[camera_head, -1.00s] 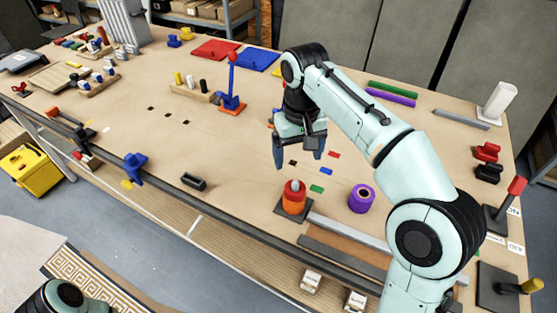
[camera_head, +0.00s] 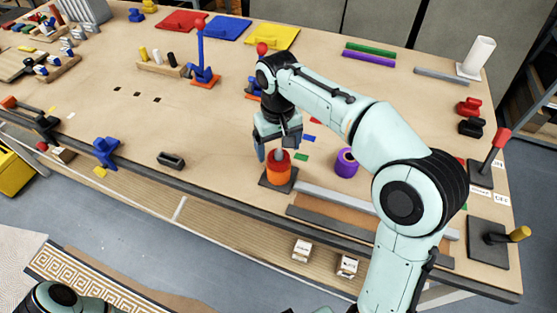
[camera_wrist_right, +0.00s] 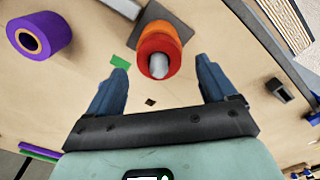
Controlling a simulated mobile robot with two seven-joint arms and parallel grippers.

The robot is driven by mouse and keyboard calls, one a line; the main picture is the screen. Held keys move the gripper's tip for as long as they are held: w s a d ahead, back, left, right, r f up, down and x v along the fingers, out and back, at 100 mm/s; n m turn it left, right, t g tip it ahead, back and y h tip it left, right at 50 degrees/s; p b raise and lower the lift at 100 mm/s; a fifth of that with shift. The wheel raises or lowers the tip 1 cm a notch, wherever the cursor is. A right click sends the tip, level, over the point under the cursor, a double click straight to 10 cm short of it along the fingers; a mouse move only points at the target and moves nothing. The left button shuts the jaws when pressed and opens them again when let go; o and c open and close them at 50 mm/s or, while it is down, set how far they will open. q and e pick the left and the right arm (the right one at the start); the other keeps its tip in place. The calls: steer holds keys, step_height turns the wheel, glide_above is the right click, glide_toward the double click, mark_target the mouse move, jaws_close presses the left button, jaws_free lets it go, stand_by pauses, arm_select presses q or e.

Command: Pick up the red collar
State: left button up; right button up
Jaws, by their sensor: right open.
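The red collar (camera_wrist_right: 147,66) sits on top of an orange collar (camera_head: 279,176), around a pale upright peg (camera_wrist_right: 159,66) on a dark square base (camera_head: 266,183). It shows in the head view (camera_head: 283,156), partly hidden by a finger. My right gripper (camera_head: 278,149) is open and empty above the stack. In the right wrist view its two blue fingers (camera_wrist_right: 160,68) are spread, with the red collar between and slightly beyond the tips. No contact is visible. My left gripper is out of view.
A purple ring (camera_head: 346,163) stands right of the stack. A long grey bar (camera_head: 350,203) lies just beside the base, near the table's front edge. A black holder (camera_head: 171,160) and a blue piece (camera_head: 105,151) are to the left. Bare tabletop lies between.

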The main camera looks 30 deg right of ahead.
step_height(320, 180, down, 3)
steer(key=shift+s+r, duration=0.15)
steer(key=shift+r, duration=0.05)
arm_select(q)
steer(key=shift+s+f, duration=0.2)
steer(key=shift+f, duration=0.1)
arm_select(e)
steer(key=c, duration=1.4)
steer(key=shift+c, duration=0.2)
steer(key=shift+r, duration=0.1)
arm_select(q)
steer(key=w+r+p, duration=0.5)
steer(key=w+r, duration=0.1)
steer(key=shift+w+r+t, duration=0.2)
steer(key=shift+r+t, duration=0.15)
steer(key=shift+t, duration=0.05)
arm_select(e)
step_height(320, 180, up, 20)
